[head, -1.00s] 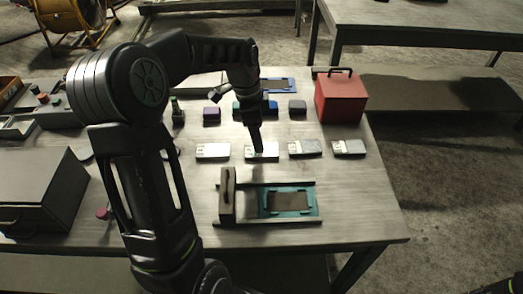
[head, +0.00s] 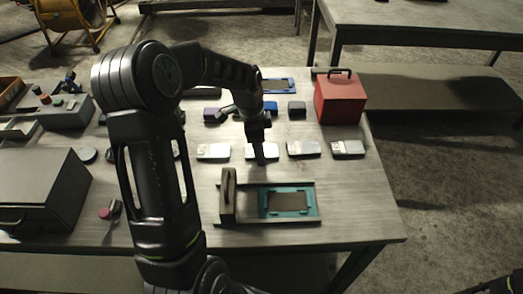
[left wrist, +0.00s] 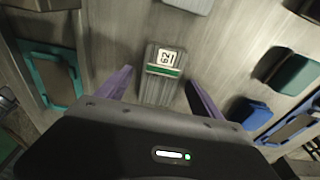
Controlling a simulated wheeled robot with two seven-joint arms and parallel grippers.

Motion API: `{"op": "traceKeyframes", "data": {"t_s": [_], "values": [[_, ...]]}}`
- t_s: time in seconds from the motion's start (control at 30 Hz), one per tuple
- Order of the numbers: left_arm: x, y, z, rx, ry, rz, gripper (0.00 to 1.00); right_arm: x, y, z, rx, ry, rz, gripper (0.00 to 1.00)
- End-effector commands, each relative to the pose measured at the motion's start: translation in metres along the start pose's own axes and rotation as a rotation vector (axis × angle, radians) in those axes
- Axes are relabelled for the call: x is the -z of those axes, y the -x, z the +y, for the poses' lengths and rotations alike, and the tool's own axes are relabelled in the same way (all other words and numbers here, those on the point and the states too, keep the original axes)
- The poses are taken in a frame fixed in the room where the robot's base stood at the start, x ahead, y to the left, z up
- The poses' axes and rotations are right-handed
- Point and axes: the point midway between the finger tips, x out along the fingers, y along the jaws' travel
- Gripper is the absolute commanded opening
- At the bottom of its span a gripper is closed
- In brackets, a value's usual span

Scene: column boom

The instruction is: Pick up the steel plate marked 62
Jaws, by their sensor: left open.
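The steel plate marked 62 (left wrist: 158,88) is a small grey block with a white label and a green stripe in the left wrist view. It lies between the two purple fingers of my left gripper (left wrist: 159,77), which is open, with gaps to either side. My right gripper is not in view.
Similar plates lie left (head: 213,151) and right (head: 303,148) of it. A teal-framed fixture (head: 312,203) is nearer. Coloured blocks (head: 296,107) and a red box (head: 340,98) stand behind. A dark case (head: 40,190) is at the left.

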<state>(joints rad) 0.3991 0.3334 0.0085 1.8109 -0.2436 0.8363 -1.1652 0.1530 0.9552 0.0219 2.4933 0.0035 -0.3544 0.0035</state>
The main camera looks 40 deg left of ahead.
Motion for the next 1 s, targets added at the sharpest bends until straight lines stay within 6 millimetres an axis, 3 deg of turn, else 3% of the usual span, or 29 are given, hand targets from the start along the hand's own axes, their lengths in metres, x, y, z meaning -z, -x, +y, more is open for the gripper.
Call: {"op": "traceKeyframes", "data": {"t_s": [0.43,1.0], "values": [[0.0001,0.0004,-0.0001,0.000,0.000,0.000,0.76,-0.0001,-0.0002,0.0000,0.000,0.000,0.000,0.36],[0.0001,0.0004,-0.0001,0.000,0.000,0.000,0.29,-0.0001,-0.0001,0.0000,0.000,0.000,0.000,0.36]]}}
